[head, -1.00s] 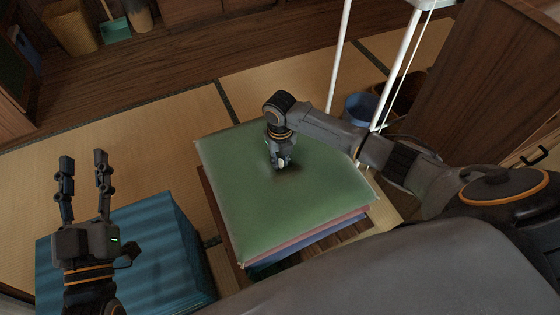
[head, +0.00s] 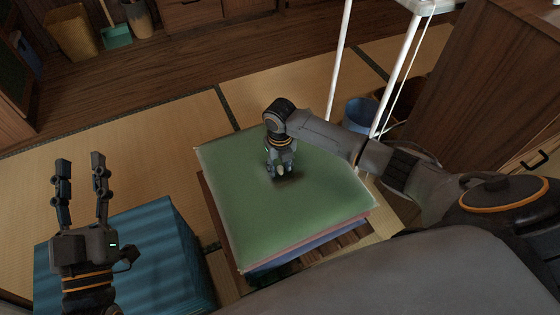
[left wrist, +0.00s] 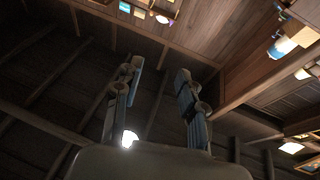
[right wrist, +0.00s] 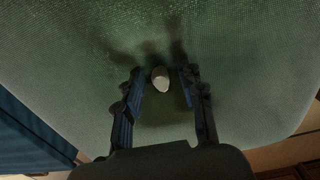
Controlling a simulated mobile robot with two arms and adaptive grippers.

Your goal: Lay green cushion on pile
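The green cushion (head: 310,205) lies flat on top of a pile with a pink cushion (head: 305,245) and a blue cushion (head: 280,262) under it; its edges roughly line up with theirs. It fills most of the right wrist view (right wrist: 60,60). A small pale knob (right wrist: 160,78) stands at its middle. My right gripper (head: 281,173) points down over the cushion's middle, its fingers apart on either side of the knob, with no visible contact. My left gripper (head: 80,160) is open and empty, fingers pointing up, above the left blue stack.
The pile stands on a low wooden base (head: 222,225). A blue stack (head: 170,245) is at the lower left. White poles (head: 340,60) and a blue bin (head: 360,112) stand behind right, beside a wooden cabinet (head: 480,90). The tatami (head: 130,135) behind left is clear.

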